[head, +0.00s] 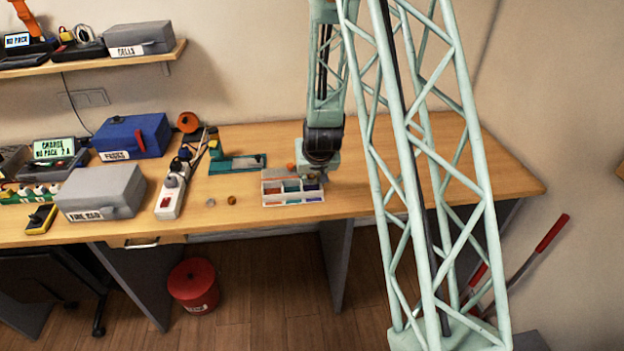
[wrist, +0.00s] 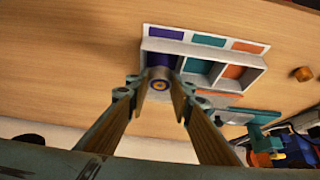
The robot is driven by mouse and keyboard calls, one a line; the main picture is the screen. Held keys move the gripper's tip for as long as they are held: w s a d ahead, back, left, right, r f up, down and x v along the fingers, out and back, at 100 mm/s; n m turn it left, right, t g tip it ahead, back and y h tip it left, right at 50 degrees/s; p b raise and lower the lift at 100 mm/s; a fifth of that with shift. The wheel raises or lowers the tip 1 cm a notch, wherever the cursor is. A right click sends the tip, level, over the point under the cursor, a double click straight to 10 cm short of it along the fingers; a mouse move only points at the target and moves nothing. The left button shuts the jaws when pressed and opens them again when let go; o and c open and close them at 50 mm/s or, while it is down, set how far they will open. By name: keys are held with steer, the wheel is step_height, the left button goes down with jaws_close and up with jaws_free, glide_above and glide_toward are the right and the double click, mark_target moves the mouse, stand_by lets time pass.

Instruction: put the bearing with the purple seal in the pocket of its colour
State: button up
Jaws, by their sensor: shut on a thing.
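The bearing with the purple seal (wrist: 160,85) sits between the fingertips of my gripper (wrist: 161,90), which is shut on it. The white tray (wrist: 207,50) has purple, teal and orange pockets with matching colour patches along one side. The bearing appears in line with the purple pocket (wrist: 161,60) and overlaps its edge in the wrist view; I cannot tell its height. In the head view my gripper (head: 313,178) is over the right part of the tray (head: 264,189), and the bearing is hidden.
A small brown part (head: 232,201) and a small grey part (head: 211,203) lie left of the tray. A teal fixture (head: 230,165) stands behind them, with a white power strip (head: 170,196) further left. The bench right of the tray looks clear.

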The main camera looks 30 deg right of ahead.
steer(key=shift+f, duration=0.65)
steer(key=shift+f+b, duration=0.6)
steer(key=shift+b, duration=0.2)
steer(key=o, duration=1)
steer(key=shift+c, duration=0.2)
steer(key=shift+r+p, duration=0.25)
steer(key=shift+p, duration=0.05)
steer(key=shift+r+p, duration=0.45)
steer(key=shift+p, duration=0.15)
steer(key=shift+s+r, duration=0.1)
steer(key=shift+r, duration=0.15)
steer(key=v, duration=1.1)
